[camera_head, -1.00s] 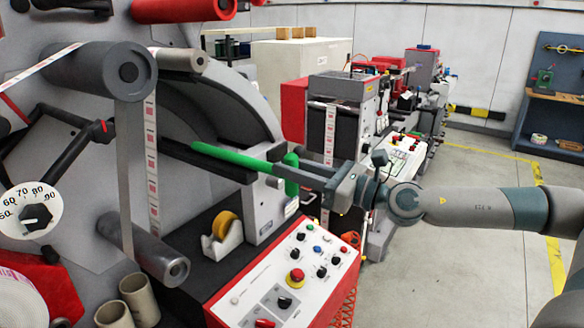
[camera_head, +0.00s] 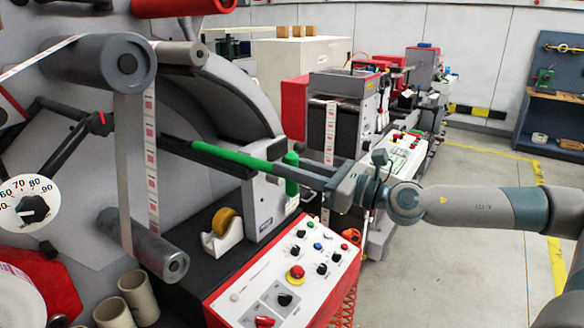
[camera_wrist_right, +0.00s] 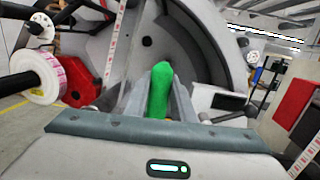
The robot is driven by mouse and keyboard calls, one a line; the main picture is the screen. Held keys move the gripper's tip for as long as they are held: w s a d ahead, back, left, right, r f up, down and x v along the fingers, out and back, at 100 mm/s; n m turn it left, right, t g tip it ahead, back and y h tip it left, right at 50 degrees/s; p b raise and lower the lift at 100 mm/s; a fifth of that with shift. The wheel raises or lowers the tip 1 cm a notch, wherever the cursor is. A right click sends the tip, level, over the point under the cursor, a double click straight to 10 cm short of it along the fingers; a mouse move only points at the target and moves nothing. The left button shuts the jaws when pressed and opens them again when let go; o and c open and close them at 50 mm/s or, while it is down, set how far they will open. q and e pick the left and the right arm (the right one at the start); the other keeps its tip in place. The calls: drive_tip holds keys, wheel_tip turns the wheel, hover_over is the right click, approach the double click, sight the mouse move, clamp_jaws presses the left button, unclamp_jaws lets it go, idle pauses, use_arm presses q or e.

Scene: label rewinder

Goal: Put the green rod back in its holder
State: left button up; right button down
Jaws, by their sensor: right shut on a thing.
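The green rod (camera_head: 235,157) shows in the head view as a long bar reaching left from my right gripper (camera_head: 281,170). Its far left end lies in front of the dark bars on the machine's face; whether it touches them I cannot tell. A short upright green piece (camera_head: 291,159) shows above and below the fingers; whether it is part of the rod is unclear. In the right wrist view the green rod (camera_wrist_right: 159,92) sits between the two fingers, seen nearly end-on. My right gripper is shut on it. The holder cannot be made out with certainty. My left gripper is out of view.
A control panel (camera_head: 290,270) with knobs and a red button lies below the gripper. A tape dispenser (camera_head: 222,235) stands on the dark ledge. Grey rollers (camera_head: 110,62) and a label strip (camera_head: 151,150) are at left.

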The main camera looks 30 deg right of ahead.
drive_tip(key=shift+f+b, duration=0.4)
drive_tip(key=shift+b, duration=0.05)
idle(0.4)
drive_tip(key=c, duration=1.4)
unclamp_jaws()
